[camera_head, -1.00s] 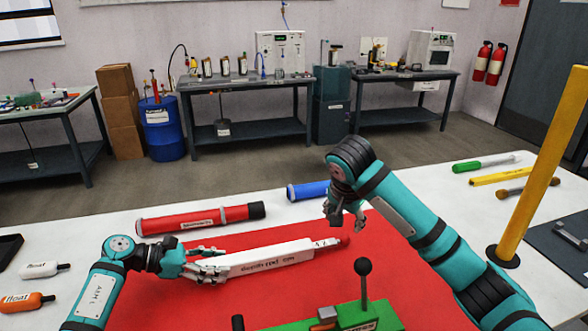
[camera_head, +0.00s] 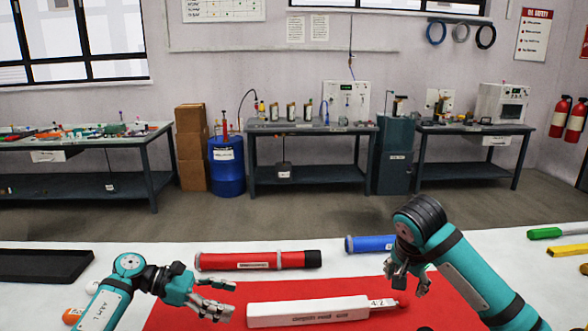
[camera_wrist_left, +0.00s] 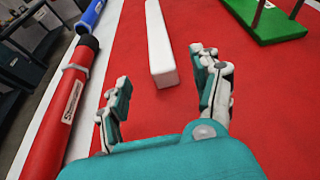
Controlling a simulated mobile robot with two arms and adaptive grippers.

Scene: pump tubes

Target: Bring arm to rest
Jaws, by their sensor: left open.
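My left gripper (camera_head: 224,298) is open and empty, just left of the near end of a long white bar in the head view. The bar (camera_head: 310,312) lies on the red mat (camera_head: 190,318), with printed text on its side and a red tip at its right end. In the left wrist view the spread fingers (camera_wrist_left: 165,95) show over the mat, apart from the white bar (camera_wrist_left: 160,48). My right gripper (camera_head: 407,285) hangs fingers-down above the bar's red tip, fingers apart with nothing seen between them.
A red tube (camera_head: 258,260) and a blue tube (camera_head: 370,243) lie behind the bar; the red one also shows in the wrist view (camera_wrist_left: 62,110). A green stand (camera_wrist_left: 268,18) is on the mat. A dark tray (camera_head: 45,265) lies at left. Workbenches stand beyond the table.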

